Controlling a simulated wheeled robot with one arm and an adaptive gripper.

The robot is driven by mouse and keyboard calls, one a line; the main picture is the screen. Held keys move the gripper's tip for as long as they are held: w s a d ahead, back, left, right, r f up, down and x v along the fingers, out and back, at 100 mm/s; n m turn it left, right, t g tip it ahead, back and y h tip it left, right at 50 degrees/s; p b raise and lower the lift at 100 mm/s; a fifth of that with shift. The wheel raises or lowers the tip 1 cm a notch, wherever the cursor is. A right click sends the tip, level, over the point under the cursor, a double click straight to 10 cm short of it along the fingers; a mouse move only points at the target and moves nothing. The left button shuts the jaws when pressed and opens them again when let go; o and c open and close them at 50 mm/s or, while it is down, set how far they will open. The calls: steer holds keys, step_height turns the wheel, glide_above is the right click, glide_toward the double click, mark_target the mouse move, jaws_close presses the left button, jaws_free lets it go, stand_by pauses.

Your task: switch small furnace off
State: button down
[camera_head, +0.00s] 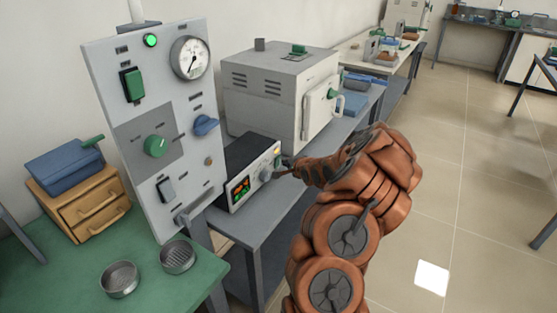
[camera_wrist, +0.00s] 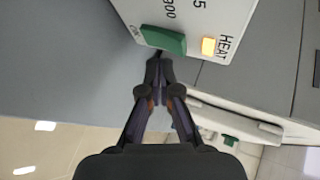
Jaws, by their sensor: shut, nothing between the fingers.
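The small furnace (camera_head: 285,90) is a pale box with a handled door on the grey bench. Its control box (camera_head: 250,175) stands in front of it, with a lit red and green display and a round knob. In the wrist view the control panel (camera_wrist: 195,18) shows a green switch (camera_wrist: 163,40) and a lit amber lamp (camera_wrist: 208,46) marked HEAT. My gripper (camera_wrist: 158,68) is shut and empty, its tips just below the green switch; I cannot tell whether they touch it. In the head view my gripper (camera_head: 284,171) is at the right end of the control box.
A tall grey panel (camera_head: 150,120) with a lit green lamp, gauge, switches and knobs stands left of the control box. Two round metal dishes (camera_head: 120,278) sit on the green table (camera_head: 185,295). The tiled floor (camera_head: 475,200) on the right is open.

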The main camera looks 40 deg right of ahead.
steer(key=shift+w, duration=0.1)
steer(key=shift+w+a+r+p, duration=0.1)
steer(key=shift+w+p, duration=0.2)
steer(key=shift+p, duration=0.15)
steer(key=shift+w+a, duration=0.1)
steer(key=shift+w, duration=0.2)
stand_by(0.7)
steer(key=shift+s, duration=0.15)
stand_by(0.3)
steer(key=shift+s+p, duration=0.4)
steer(key=shift+s, duration=0.15)
steer(key=shift+s+d, duration=0.15)
steer(key=shift+d, duration=0.1)
steer(key=shift+s+d+f+p, duration=0.15)
steer(key=shift+s+d+p, duration=0.1)
steer(key=shift+s, duration=0.5)
steer(key=shift+s+d+f+p, duration=0.1)
steer(key=shift+s+d+p, duration=0.15)
steer(key=shift+s, duration=0.5)
steer(key=shift+s+d+f+p, duration=0.15)
steer(key=shift+s+p, duration=0.15)
steer(key=shift+s, duration=0.45)
